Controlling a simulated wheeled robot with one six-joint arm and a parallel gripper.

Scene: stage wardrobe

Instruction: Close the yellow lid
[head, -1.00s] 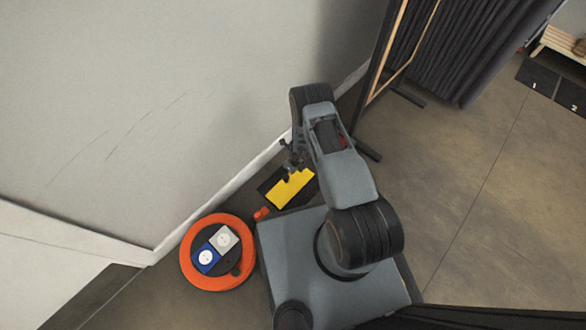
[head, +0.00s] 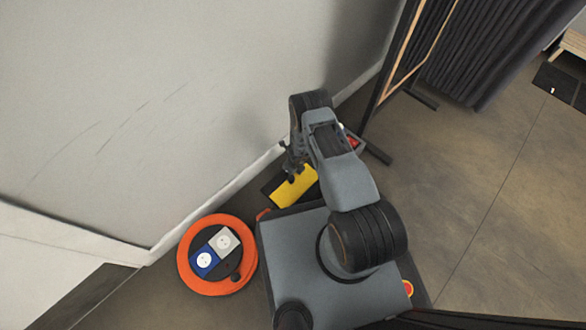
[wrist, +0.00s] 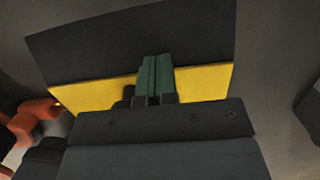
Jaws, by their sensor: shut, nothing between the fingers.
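The yellow lid (head: 296,190) is by the foot of the wall, just in front of my base, with a black panel or box part (head: 271,187) along its left side. In the wrist view the yellow lid (wrist: 205,82) shows as a band below a flat dark panel (wrist: 110,48). My gripper (wrist: 155,72) is shut and empty, its green fingers in front of the yellow band. In the head view my gripper (head: 290,174) is at the lid's upper left edge. I cannot tell whether it touches the lid, nor the lid's exact angle.
An orange ring-shaped reel (head: 188,270) with blue and grey sockets lies left of my base. The grey wall (head: 150,110) rises close behind the lid. A framed stand (head: 395,75) and dark curtain are at the right. Open floor (head: 470,190) lies to the right.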

